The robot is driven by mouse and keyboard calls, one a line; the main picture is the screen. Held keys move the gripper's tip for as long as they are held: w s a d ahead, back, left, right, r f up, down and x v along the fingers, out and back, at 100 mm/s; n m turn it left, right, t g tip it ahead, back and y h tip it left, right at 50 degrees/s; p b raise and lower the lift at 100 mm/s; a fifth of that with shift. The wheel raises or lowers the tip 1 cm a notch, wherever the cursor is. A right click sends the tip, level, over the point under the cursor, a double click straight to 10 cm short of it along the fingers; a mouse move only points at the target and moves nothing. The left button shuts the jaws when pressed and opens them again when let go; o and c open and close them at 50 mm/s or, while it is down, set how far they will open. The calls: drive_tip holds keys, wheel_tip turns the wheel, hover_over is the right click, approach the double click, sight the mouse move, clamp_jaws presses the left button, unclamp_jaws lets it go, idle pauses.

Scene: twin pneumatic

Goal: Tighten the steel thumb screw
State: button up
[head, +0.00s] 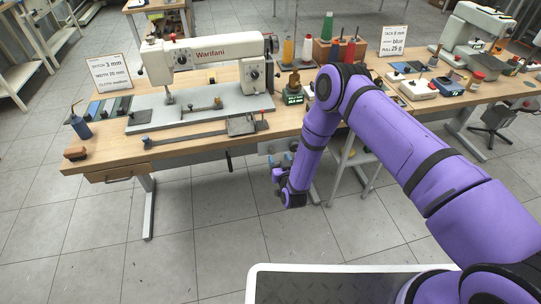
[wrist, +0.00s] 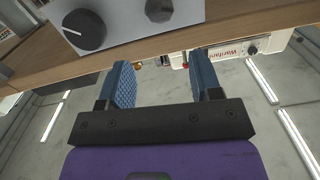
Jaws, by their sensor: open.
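I cannot clearly pick out the steel thumb screw in either view. On the table in the head view lies a long flat metal bar (head: 190,135) with a steel block (head: 241,126) near its right end; small fittings there are too small to tell apart. My gripper (head: 277,175) is low in front of the table's front edge, below the tabletop. In the wrist view my gripper (wrist: 168,82) shows two blue padded fingers wide apart with nothing between them. The fingers point up toward the wooden table edge.
A white sewing machine (head: 205,57) stands behind the bar. A grey control box (wrist: 125,22) with black knobs (wrist: 84,30) hangs at the table edge, close to my fingers. Floor in front is clear.

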sight(272, 153)
drive_tip(key=s+f, duration=0.3)
drive_tip(key=shift+t, duration=0.3)
drive_tip(key=x, duration=1)
drive_tip(key=shift+w+f, duration=0.25)
drive_tip(key=c, duration=0.9)
